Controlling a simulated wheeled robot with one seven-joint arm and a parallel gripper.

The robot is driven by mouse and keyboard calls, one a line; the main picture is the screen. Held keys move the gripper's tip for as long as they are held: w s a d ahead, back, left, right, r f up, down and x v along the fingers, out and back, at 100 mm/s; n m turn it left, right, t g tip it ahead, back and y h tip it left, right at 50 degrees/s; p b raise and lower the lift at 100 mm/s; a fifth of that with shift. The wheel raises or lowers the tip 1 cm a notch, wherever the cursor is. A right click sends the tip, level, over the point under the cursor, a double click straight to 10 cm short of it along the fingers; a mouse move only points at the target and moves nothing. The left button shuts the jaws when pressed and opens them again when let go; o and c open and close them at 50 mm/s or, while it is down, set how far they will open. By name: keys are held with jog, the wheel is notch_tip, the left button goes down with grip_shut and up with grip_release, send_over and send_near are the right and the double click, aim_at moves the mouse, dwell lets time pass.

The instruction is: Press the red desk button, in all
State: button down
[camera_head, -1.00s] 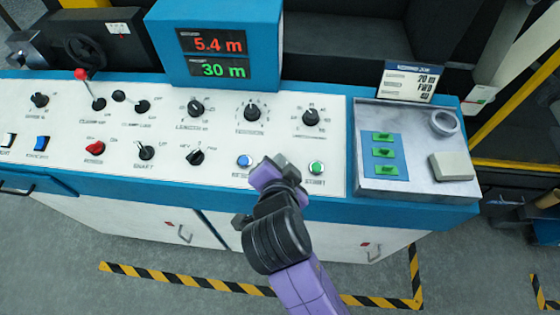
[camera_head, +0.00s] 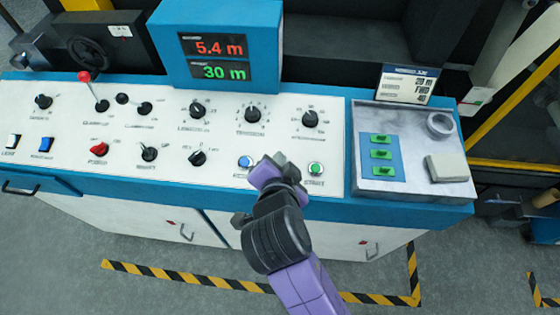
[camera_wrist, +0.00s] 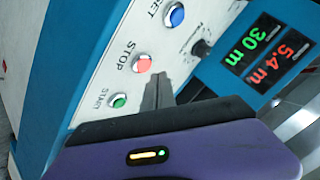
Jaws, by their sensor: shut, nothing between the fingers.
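The red button (camera_wrist: 142,63), labelled STOP, sits on the white control panel between the blue button (camera_wrist: 174,15) and the green START button (camera_wrist: 118,101) in the wrist view. In the head view my gripper hides it, between the blue button (camera_head: 246,162) and the green button (camera_head: 315,168). My gripper (camera_head: 280,160) is over this spot, shut and empty. In the wrist view its shut fingertips (camera_wrist: 160,84) show just beside the red button, not covering it. I cannot tell the height of the tips above the panel.
A blue display housing (camera_head: 218,75) rises at the back. A grey tray (camera_head: 400,189) with green pieces lies at right.

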jog(key=r+p, duration=0.2)
jog(key=r, duration=0.1)
jog(key=r+p, duration=0.1)
jog(key=shift+s+r, duration=0.25)
jog(key=shift+s, duration=0.15)
dwell(0.6)
jog(key=w+a+r+n+t+y, duration=0.1)
jog(key=a+r+n+t+y, duration=0.15)
jog(key=a+r+n, duration=0.2)
jog(key=s+d+f+n+h+b, duration=0.1)
jog(key=s+d+f+n+b, duration=0.1)
jog(key=s+d, duration=1.1)
jog(key=s+d+f+n+t+h+b, duration=0.1)
jog(key=s+d+f, duration=0.3)
jog(key=s+d, duration=1)
jog(key=s+h+b, duration=0.1)
jog(key=s, duration=0.3)
jog(key=shift+n, duration=0.35)
